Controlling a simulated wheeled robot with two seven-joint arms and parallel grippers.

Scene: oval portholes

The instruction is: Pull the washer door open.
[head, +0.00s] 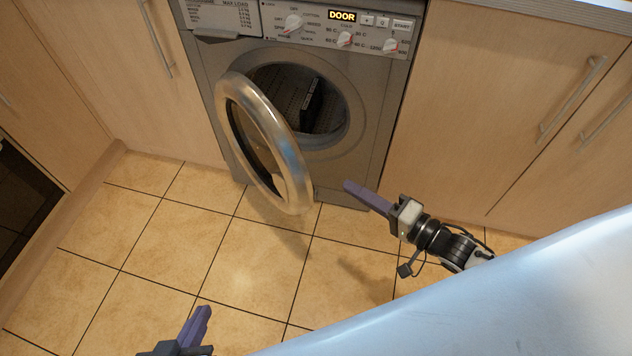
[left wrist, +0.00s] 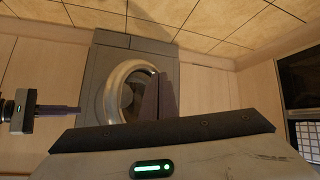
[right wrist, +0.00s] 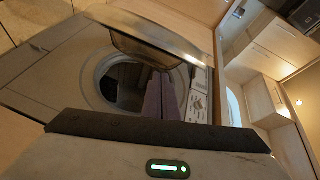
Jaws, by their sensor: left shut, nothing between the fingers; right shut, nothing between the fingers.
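The washer (head: 388,110) is a grey front-loader between wooden cupboards. Its round door (head: 262,140), with a silver rim, stands well open, swung out to the left of the dark drum opening (head: 318,100). The door also shows in the left wrist view (left wrist: 127,88) and the right wrist view (right wrist: 150,42). My right gripper (head: 348,187) is shut and empty, to the right of the door's lower edge and apart from it, in front of the washer's lower right. My left gripper (head: 206,311) is shut and empty, low over the floor in front of the door, well apart from it.
Wooden cupboards (head: 490,100) with bar handles flank the washer. A pale blue-white surface (head: 500,300) fills the lower right of the head view. The tiled floor (head: 150,240) is clear at left. The washer's display (head: 342,16) reads DOOR.

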